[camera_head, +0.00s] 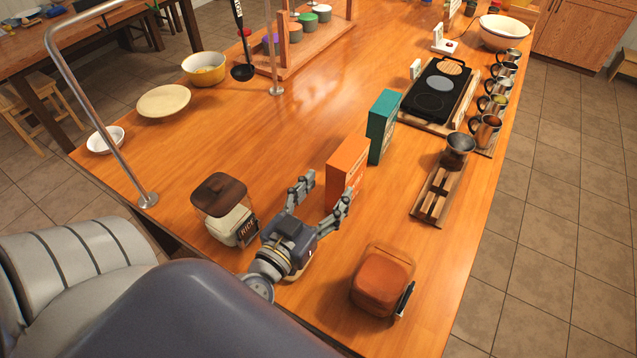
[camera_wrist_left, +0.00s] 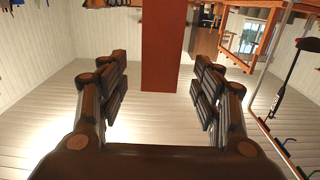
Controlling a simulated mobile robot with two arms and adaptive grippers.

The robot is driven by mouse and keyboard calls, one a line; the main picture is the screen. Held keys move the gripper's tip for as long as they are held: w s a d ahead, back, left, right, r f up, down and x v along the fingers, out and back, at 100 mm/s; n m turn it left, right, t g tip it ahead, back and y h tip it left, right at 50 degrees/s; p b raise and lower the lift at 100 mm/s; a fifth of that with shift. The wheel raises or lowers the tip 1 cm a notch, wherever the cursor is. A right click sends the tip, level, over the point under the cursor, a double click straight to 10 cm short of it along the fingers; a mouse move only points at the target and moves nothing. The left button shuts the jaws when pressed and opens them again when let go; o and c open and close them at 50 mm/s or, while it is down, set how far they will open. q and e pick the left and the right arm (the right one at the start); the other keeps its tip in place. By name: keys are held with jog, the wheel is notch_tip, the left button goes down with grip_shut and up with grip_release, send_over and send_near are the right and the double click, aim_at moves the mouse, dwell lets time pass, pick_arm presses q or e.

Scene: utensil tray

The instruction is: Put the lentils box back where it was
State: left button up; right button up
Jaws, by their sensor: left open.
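Two upright boxes stand on the wooden counter, an orange box (camera_head: 347,165) and a teal box (camera_head: 383,125) just beyond it. Their labels are too small to read, so I cannot tell which is the lentils box. My left gripper (camera_head: 325,191) is open and empty, its fingers pointing toward the orange box from the near side. In the left wrist view, a reddish-brown box face (camera_wrist_left: 162,45) appears beyond and between the open fingers of the left gripper (camera_wrist_left: 162,70), apart from them. My right gripper is not in view.
A dark-lidded jar (camera_head: 231,228) stands left of my gripper and an orange-brown jar (camera_head: 383,282) to its right. A wooden stand (camera_head: 435,192) and a cooktop (camera_head: 437,92) are right of the boxes.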

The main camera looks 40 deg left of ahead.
pick_arm(q)
jog(key=shift+s, duration=1.2)
